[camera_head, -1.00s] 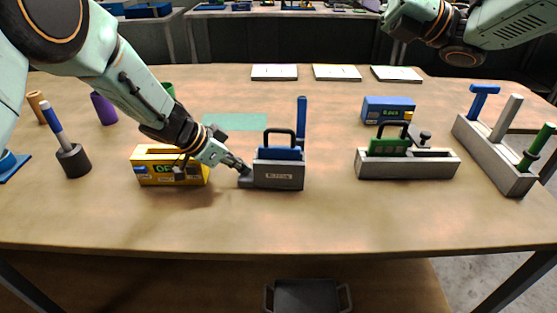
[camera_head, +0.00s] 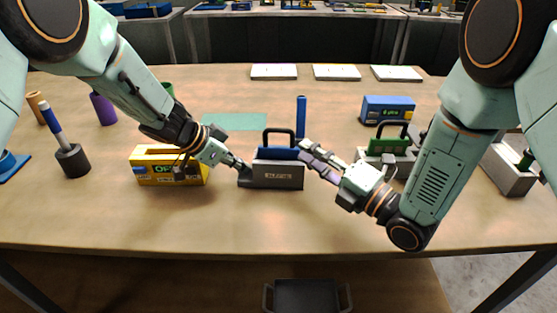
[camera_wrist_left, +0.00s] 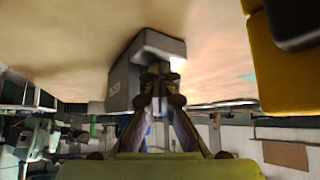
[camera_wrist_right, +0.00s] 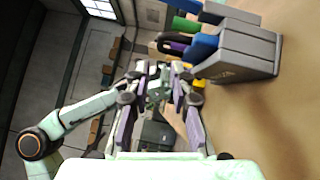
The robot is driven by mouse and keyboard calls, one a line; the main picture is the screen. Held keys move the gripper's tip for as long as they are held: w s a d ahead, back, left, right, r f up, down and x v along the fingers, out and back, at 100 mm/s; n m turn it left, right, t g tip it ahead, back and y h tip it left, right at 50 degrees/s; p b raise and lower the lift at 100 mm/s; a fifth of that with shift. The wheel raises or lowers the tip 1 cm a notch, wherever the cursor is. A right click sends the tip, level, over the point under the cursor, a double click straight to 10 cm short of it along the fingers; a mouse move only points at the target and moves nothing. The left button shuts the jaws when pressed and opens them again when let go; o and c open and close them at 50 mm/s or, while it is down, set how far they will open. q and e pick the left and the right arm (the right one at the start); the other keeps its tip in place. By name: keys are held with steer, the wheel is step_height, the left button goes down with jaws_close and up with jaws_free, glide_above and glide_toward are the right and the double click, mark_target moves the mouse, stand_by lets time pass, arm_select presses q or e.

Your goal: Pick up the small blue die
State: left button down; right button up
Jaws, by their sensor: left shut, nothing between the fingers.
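The small blue die (camera_head: 279,153) sits in a grey labelled holder (camera_head: 277,176), with its black arched handle (camera_head: 279,132) above. My left gripper (camera_head: 243,168) is shut and empty, its tips at the low left end of the holder. The left wrist view shows its closed fingertips (camera_wrist_left: 160,70) against the holder (camera_wrist_left: 122,82). My right gripper (camera_head: 304,149) is just right of the die and holder, apart from the handle. In the right wrist view its fingers (camera_wrist_right: 160,70) are spread, with the holder (camera_wrist_right: 240,52) and blue die (camera_wrist_right: 203,46) to their right.
A blue rod (camera_head: 301,117) stands behind the holder. A yellow box (camera_head: 170,167) lies left of it. A blue box (camera_head: 387,108) stands behind. The table front is clear.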

mark_target(278, 132)
steer(key=f+x, duration=0.1)
steer(key=x, duration=0.7)
steer(key=shift+w+a+r, duration=0.2)
steer(key=shift+w+r, duration=0.15)
steer(key=shift+r, duration=0.1)
jaws_close()
steer(key=shift+r, duration=0.15)
